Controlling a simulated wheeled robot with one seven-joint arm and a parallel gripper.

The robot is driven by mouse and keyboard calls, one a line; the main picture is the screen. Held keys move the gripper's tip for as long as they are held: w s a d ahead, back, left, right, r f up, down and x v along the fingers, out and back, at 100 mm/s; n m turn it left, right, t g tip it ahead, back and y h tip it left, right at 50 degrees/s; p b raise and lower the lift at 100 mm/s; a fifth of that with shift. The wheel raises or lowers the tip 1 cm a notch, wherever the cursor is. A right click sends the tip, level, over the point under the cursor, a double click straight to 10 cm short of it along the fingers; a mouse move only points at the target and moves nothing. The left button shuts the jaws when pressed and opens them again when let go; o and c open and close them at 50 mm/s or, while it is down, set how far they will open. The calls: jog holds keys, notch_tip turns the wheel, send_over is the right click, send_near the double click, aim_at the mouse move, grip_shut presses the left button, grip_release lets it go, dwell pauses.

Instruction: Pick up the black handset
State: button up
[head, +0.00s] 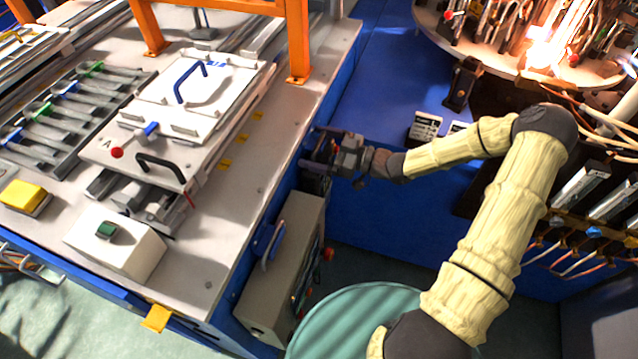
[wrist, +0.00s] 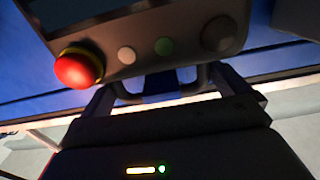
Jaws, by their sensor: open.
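The black handset (wrist: 150,38) fills the top of the wrist view. It has a red knob on a yellow ring at its left, small white and green buttons, a dark round knob and part of a dark screen. My gripper (wrist: 166,88) is open, its two fingers spread just below the handset's button edge. A grey loop-like part shows between the fingers; I cannot tell whether they touch it. In the head view my gripper (head: 321,150) is at the blue side of the workbench. A dark shape (head: 316,182) just below it looks like the handset, partly hidden.
The workbench (head: 225,215) with its clamped plates is on the left. A round machine table (head: 440,50) with a bright flame is at upper right.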

jog(key=c, duration=1.6)
jog(key=shift+r, duration=0.1)
jog(key=shift+c, duration=0.5)
jog(key=shift+r, duration=0.15)
jog(key=shift+r, duration=0.5)
jog(key=shift+d+r, duration=0.1)
jog(key=b+v, duration=0.1)
jog(key=v, duration=1.7)
